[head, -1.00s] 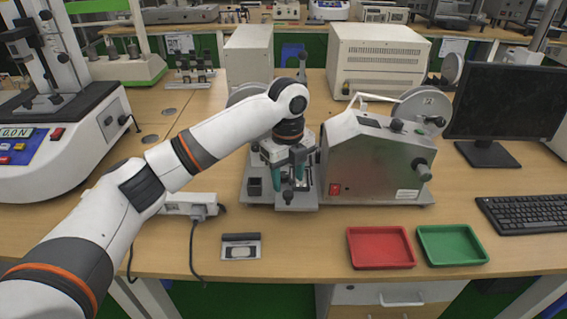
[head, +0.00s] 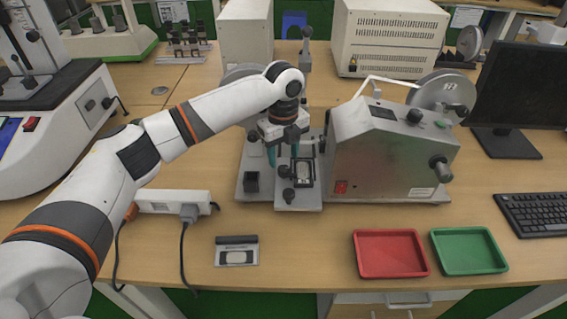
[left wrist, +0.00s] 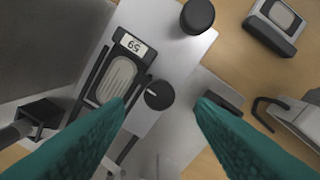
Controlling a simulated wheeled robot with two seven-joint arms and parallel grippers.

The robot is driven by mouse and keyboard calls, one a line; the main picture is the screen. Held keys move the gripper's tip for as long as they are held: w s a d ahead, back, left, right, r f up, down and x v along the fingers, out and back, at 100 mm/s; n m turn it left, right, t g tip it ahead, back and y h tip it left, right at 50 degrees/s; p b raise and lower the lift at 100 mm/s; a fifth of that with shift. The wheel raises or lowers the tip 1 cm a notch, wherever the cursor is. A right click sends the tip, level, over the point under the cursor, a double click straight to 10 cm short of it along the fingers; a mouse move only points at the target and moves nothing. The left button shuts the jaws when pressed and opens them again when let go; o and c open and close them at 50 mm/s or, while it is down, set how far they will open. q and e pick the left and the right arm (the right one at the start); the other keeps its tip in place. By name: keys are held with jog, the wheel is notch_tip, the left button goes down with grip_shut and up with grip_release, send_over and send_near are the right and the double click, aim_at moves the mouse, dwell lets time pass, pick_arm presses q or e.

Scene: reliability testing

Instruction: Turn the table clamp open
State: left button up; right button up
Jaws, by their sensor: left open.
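The test machine (head: 395,155) stands on the bench with a flat metal clamp table (head: 298,203) at its left side. A black clamp knob (head: 288,170) sits beside a framed oval sample (head: 304,172), and a second black knob (head: 288,196) is at the table's front end. My left gripper (head: 283,156) is open above the clamp table, its teal fingers pointing down. In the left wrist view the clamp knob (left wrist: 158,95) shows between the two fingers; I cannot tell whether they touch it. The front knob (left wrist: 197,15) is at the top of that view. My right gripper is out of view.
A red tray (head: 390,273) and a green tray (head: 468,268) lie at the front right. A small sample holder (head: 237,260) and a white power strip (head: 160,202) are at the front left. A monitor (head: 520,95) and keyboard (head: 535,212) stand at the right.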

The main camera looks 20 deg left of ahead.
aim_at(284, 168)
pick_arm(q)
jog(key=shift+f, duration=1.95)
jog(key=c, duration=1)
